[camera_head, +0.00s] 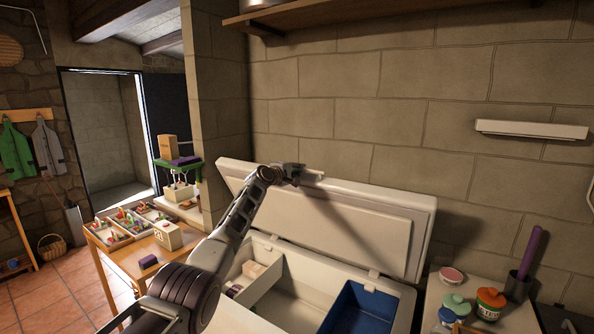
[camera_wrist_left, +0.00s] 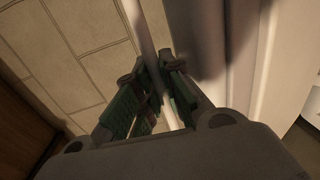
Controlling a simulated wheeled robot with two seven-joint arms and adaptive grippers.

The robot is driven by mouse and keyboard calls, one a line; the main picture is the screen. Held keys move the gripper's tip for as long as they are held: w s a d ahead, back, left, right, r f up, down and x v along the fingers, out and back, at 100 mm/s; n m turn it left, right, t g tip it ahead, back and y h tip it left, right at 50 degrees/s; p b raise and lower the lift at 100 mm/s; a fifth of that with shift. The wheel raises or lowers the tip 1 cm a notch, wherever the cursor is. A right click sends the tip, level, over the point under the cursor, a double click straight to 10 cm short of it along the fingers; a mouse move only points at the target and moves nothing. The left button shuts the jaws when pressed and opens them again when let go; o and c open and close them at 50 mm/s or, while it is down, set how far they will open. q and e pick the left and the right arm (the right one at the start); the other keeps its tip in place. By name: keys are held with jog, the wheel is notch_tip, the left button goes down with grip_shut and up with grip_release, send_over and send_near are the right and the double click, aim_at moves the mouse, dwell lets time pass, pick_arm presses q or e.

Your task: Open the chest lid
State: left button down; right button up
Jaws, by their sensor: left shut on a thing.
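The white chest stands against the stone wall in the head view, and its lid (camera_head: 375,236) is raised, tilted back toward the wall. Inside the chest (camera_head: 405,310) I see a blue compartment (camera_head: 360,308), a white compartment and a few small items at the left. My left arm reaches over the chest, and my left gripper (camera_head: 304,174) is at the lid's upper edge. In the left wrist view the green-padded fingers (camera_wrist_left: 160,100) are closed on the lid's edge, which runs between them. My right gripper is not in these views.
A wooden table (camera_head: 125,262) with trays of small items (camera_head: 135,222) stands at the left. A white surface at the right holds jars (camera_head: 490,303) and a dark cup (camera_head: 517,285) with a purple stick. A wooden shelf (camera_head: 360,20) hangs above the chest.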

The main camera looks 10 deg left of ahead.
pick_arm(q)
jog(key=c, duration=1.5)
grip_release()
jog(key=shift+s+a, duration=0.2)
jog(key=shift+s, duration=0.05)
jog(key=shift+v, duration=5.7)
jog(key=shift+d, duration=0.1)
jog(key=shift+f, duration=0.1)
